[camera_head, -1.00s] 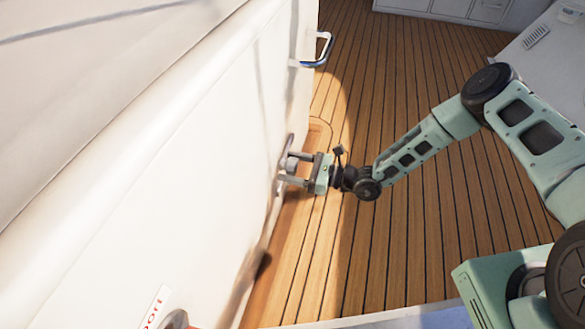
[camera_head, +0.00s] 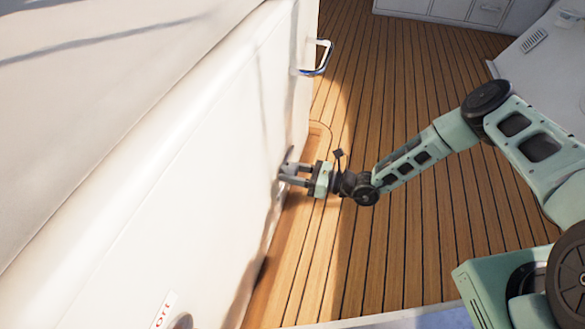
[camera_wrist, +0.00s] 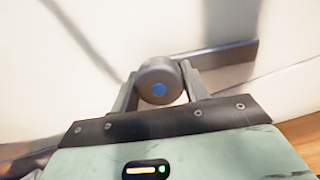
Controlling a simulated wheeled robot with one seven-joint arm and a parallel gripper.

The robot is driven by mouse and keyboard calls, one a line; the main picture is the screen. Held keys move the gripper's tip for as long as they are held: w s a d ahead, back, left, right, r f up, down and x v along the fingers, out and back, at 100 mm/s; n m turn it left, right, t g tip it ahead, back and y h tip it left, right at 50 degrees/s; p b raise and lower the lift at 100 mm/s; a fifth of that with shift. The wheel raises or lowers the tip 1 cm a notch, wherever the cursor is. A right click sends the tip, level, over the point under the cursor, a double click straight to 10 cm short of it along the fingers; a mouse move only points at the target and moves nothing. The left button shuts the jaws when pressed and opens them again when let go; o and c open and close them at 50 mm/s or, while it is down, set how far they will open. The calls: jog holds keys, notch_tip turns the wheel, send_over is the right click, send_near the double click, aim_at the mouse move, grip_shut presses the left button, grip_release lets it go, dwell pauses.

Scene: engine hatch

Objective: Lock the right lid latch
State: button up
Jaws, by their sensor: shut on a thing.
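A flat grey bar (camera_wrist: 225,54) runs from behind the knob to the right, along the white panel. My gripper (camera_wrist: 160,92) is shut on the knob, with one finger on each side. In the head view my gripper (camera_head: 284,172) reaches left to the white panel (camera_head: 190,170). There the fingers and the shallow angle mostly hide the latch. I cannot tell whether the latch is locked.
A chrome rail handle (camera_head: 318,60) sticks out of the panel farther back. A lettered label (camera_head: 165,310) is on the panel at the bottom. The wooden deck (camera_head: 400,250) is clear to the right of the panel. White cabinets (camera_head: 450,12) stand at the back.

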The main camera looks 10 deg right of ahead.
jog(key=m+p, duration=0.2)
jog(key=m, duration=0.1)
jog(key=shift+s+m, duration=0.1)
jog(key=shift+m, duration=0.3)
jog(key=m, duration=0.3)
jog(key=shift+m+p, duration=0.3)
jog(key=shift+p, duration=0.1)
jog(key=m, duration=0.4)
jog(key=shift+m, duration=1.9)
jog(key=o, duration=1)
jog(key=shift+r, duration=0.1)
jog(key=p+v, duration=0.5)
jog(key=v, duration=1.2)
jog(key=shift+s+d, duration=0.15)
jog(key=shift+d, duration=0.1)
